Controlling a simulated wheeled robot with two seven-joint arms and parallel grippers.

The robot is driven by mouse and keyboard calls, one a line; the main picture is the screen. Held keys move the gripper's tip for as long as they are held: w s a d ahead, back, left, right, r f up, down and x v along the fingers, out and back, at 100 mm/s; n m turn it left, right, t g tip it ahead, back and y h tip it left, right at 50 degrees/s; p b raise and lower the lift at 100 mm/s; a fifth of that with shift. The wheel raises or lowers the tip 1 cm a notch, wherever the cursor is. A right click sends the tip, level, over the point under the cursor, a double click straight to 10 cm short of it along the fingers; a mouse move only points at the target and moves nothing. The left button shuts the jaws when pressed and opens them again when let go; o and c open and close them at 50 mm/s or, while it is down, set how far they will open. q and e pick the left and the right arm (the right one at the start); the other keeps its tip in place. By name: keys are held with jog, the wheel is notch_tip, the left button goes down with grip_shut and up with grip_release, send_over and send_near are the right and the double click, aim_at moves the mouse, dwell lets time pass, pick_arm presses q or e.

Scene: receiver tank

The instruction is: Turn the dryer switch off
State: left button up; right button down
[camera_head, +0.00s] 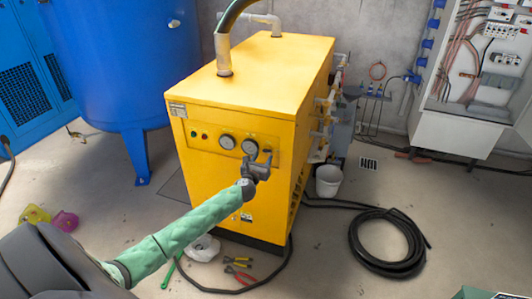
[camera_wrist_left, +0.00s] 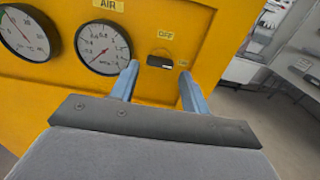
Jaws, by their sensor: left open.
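The yellow dryer (camera_head: 240,100) stands on the floor in the middle of the head view. Its front panel has two round gauges (camera_head: 228,142), also large in the left wrist view (camera_wrist_left: 102,48). In the wrist view a dark switch (camera_wrist_left: 160,60) sits in the panel to the right of the gauges, under an "OFF" label (camera_wrist_left: 166,35). My left gripper (camera_head: 262,160) is in front of the panel. Its two blue-grey fingers (camera_wrist_left: 159,82) are apart, with the switch between and just beyond their tips. Contact cannot be told. In the head view the gripper hides the switch.
A blue tank (camera_head: 120,60) stands at the left. A white bucket (camera_head: 328,180) and a coiled black hose (camera_head: 388,243) are on the floor at right. Pliers (camera_head: 238,268) lie in front of the dryer. An open electrical cabinet (camera_head: 455,135) is at the far right.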

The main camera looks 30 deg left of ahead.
aim_at(266, 152)
pick_arm(q)
jog(key=shift+p+x, duration=0.35)
jog(key=shift+x, duration=1.85)
pick_arm(e)
jog(key=shift+s+d+f, duration=0.1)
jog(key=shift+s+f, duration=0.15)
jog(key=shift+f, duration=0.55)
jog(key=shift+s+d+f, duration=0.1)
jog(key=shift+s+f, duration=0.1)
jog(key=shift+f, duration=0.6)
pick_arm(q)
jog(key=shift+d, duration=0.1)
jog(key=shift+c, duration=0.3)
jog(key=c, duration=0.7)
pick_arm(e)
jog(key=shift+a, duration=0.1)
